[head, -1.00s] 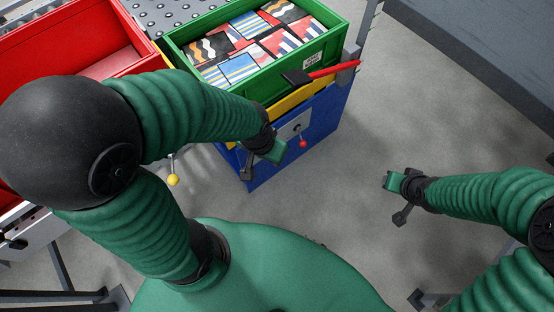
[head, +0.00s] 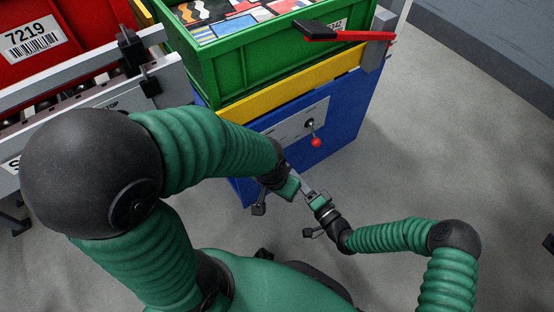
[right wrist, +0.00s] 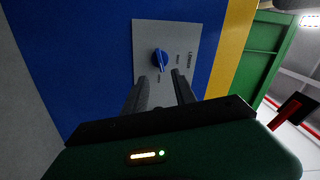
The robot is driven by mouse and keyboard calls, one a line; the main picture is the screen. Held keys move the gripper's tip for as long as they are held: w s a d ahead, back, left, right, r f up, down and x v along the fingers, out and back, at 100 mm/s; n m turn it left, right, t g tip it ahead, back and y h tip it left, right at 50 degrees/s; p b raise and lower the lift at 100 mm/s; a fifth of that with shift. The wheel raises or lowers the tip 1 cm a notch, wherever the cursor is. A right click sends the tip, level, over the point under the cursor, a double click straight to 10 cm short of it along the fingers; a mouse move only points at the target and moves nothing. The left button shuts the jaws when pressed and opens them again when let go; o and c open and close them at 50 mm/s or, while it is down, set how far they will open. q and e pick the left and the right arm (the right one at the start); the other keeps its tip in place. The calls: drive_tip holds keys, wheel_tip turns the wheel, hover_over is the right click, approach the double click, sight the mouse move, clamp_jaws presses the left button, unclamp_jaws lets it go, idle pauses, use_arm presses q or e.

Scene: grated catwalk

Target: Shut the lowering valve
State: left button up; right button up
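The lowering valve appears as a blue knob (right wrist: 160,60) on a grey label plate (right wrist: 145,32) in the right wrist view. A light pointer mark on the knob points toward the bottom of that view; the small lettering is hard to read. The plate is on the blue cabinet side and shows in the head view (head: 285,130), where I cannot make out the knob. My right gripper (right wrist: 160,92) is open, its two dark fingers apart and short of the knob with nothing between them. In the head view the right gripper (head: 306,189) is beside my left gripper (head: 291,184), whose fingers are unclear.
A lever with a red ball (head: 316,142) sticks out from the plate. Above are a yellow band (head: 300,92), a green crate (head: 245,70) of patterned boxes and a red handle (head: 350,36). A red crate (head: 30,45) and rail stand left.

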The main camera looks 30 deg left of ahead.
drive_tip(key=b+x, duration=0.4)
drive_tip(key=x, duration=0.7)
drive_tip(key=shift+b, duration=0.35)
drive_tip(key=shift+a, duration=0.1)
drive_tip(key=shift+c, duration=0.4)
clamp_jaws()
